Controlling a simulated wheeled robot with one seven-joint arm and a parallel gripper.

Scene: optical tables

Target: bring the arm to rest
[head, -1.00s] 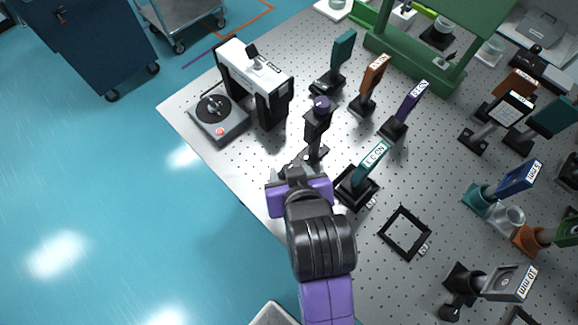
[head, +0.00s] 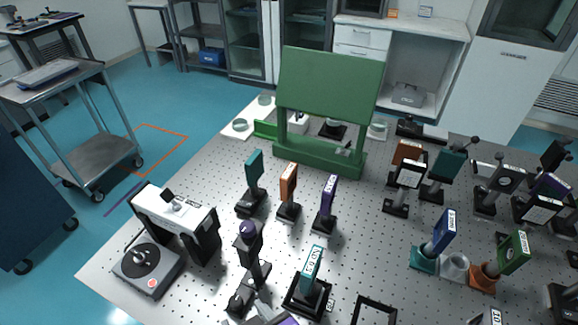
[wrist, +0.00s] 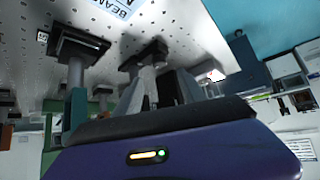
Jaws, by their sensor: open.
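My gripper (wrist: 160,88) shows in the wrist view with its purple body across the bottom and its grey fingers apart. A dark post mount (wrist: 148,56) appears beyond and between the fingers; I cannot tell whether they touch it.
The perforated optical table (head: 215,285) carries several plate mounts. A black-and-white bridge-shaped device (head: 178,212) and a grey turntable-like unit (head: 147,265) stand at left. A green stand (head: 330,95) is at the back. A metal cart (head: 88,150) stands on the open blue floor.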

